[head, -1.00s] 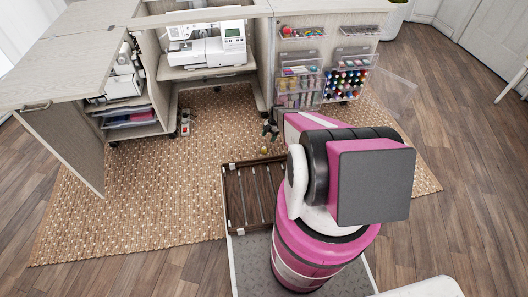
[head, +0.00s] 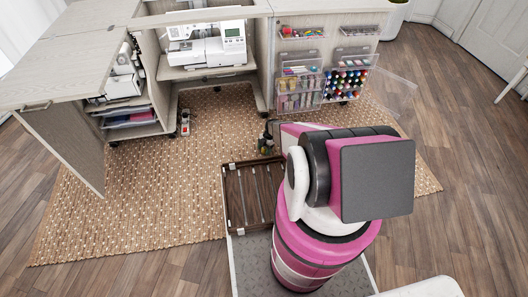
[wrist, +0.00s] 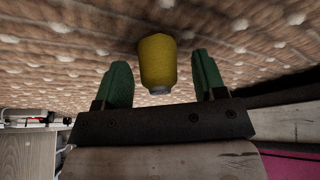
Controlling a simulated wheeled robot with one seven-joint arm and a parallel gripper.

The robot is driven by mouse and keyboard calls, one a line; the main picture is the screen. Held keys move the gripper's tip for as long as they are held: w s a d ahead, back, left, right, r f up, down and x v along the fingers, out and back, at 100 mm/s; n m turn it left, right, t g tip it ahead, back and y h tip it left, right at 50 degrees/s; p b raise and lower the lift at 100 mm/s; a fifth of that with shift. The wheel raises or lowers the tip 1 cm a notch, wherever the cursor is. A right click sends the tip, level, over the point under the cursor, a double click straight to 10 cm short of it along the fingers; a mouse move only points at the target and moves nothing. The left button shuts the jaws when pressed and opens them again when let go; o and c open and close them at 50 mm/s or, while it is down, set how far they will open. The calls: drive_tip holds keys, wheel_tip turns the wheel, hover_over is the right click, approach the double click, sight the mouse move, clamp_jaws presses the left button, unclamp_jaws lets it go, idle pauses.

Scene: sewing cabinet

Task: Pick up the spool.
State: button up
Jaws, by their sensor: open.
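The spool (wrist: 157,60) is yellow with a greyish end and shows against the woven rug in the wrist view. My gripper (wrist: 161,68) has green fingers and a dark palm. The fingers are apart, one on each side of the spool, with a visible gap on both sides. The spool is not gripped. In the head view my gripper (head: 267,139) is low over the rug, just beyond my base. There the spool is hidden or too small to make out beside the gripper.
The sewing cabinet (head: 160,93) stands behind, with a sewing machine (head: 207,46) on its shelf. Clear door bins (head: 300,90) with thread and supplies are close behind my arm. A foot pedal (head: 185,122) lies on the rug (head: 150,190). The rug's left part is clear.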

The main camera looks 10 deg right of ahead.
drive_tip(key=c, duration=0.9)
drive_tip(key=shift+r, duration=0.2)
drive_tip(key=shift+r, duration=0.8)
wheel_tip(320, 180, up, 2)
drive_tip(key=shift+s+r, duration=0.1)
drive_tip(key=s+r, duration=0.2)
drive_tip(key=s, duration=0.1)
drive_tip(key=s+r, duration=0.2)
drive_tip(key=s, duration=0.2)
drive_tip(key=s+r, duration=0.3)
drive_tip(key=s, duration=0.1)
drive_tip(key=shift+s, duration=0.25)
